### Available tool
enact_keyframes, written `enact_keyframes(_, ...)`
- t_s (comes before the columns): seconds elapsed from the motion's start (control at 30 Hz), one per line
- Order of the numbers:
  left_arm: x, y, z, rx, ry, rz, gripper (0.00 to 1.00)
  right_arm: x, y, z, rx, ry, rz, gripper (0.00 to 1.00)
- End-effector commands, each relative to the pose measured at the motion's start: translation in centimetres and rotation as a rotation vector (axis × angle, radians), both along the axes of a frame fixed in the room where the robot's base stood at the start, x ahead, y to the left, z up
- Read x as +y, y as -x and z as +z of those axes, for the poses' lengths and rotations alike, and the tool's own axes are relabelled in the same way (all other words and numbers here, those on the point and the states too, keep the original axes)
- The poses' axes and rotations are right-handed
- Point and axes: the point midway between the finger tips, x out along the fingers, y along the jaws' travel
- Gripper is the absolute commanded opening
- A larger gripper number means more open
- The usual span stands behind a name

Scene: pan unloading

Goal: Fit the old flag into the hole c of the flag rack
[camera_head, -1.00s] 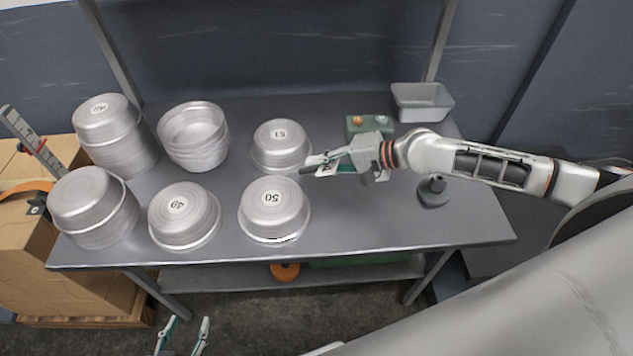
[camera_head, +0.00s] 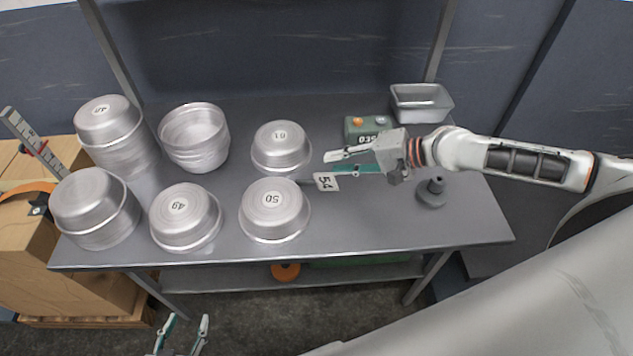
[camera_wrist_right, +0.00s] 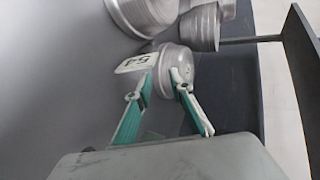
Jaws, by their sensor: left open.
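A white tag marked 54 (camera_head: 326,181), on a short dark rod, lies beside the pan marked 50; it looks like the flag, though I cannot tell whether it is the old one. My right gripper (camera_head: 338,164) is open and empty just behind and right of the tag. In the right wrist view the tag (camera_wrist_right: 137,63) lies just beyond the parted fingertips (camera_wrist_right: 162,75). My left gripper (camera_head: 182,323) is open and empty at the bottom edge, in front of the table. I cannot make out a flag rack or a hole c.
Pan 50 (camera_head: 275,222), pan 61 (camera_head: 281,158) and pan 49 (camera_head: 185,228) stand upside down on the table (camera_head: 370,225). More pan stacks (camera_head: 118,145) stand left. A green box (camera_head: 366,128), a metal tray (camera_head: 421,112) and a dark round-based object (camera_head: 432,198) are right. The front right is clear.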

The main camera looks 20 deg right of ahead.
Motion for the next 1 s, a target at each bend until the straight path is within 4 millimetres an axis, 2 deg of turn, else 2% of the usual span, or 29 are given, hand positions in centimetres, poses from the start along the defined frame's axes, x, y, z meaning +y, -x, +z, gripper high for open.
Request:
enact_keyframes(0.2, 0.0, 0.1, -0.7, 0.004, 0.0, 0.0, 0.44, -1.3, 1.1, 0.8, 0.0, 0.001, 0.0, 0.22)
enact_keyframes(0.57, 0.0, 0.2, -0.8, 0.007, -0.001, -0.001, 0.44, -1.5, 1.2, 1.1, -0.001, 0.001, 0.0, 0.22)
enact_keyframes(0.67, 0.0, 0.2, 0.1, 0.006, -0.001, 0.0, 0.44, -1.8, 1.4, 2.2, -0.001, 0.001, 0.0, 0.22)
enact_keyframes(1.0, 0.0, 0.0, 4.3, -0.001, 0.0, 0.0, 0.44, -3.3, 2.7, 7.8, 0.001, 0.002, 0.0, 0.22)
